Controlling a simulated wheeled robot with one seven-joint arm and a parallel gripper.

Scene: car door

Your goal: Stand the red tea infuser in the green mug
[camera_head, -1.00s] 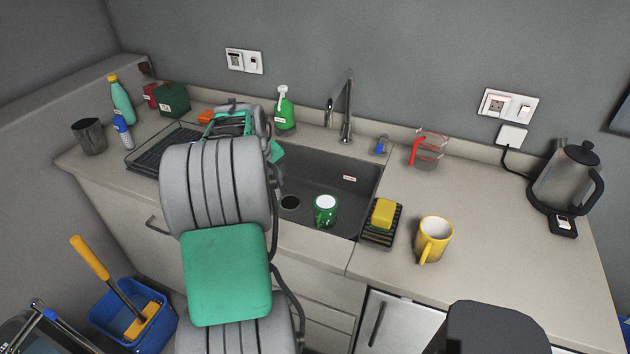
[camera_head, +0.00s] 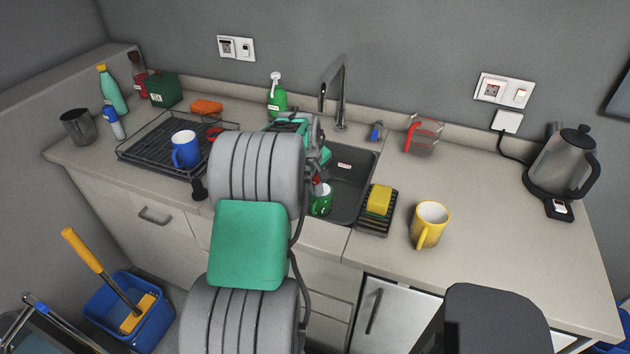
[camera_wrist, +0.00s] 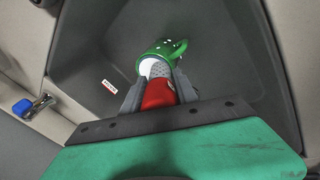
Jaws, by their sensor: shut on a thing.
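My gripper (camera_wrist: 158,88) is shut on the red tea infuser (camera_wrist: 157,96). The infuser's grey mesh end points at the mug and overlaps its white opening in the wrist view. I cannot tell whether the mesh end is inside the rim or just above it. A bit of red (camera_head: 316,180) shows beside the mug in the head view.
The dark sink (camera_head: 350,180) has a tall tap (camera_head: 340,95) behind it. A sponge holder (camera_head: 377,222) and a yellow mug (camera_head: 429,225) stand to its right. A blue mug (camera_head: 185,150) stands on the drying rack (camera_head: 135,152) at left. The right counter is mostly clear.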

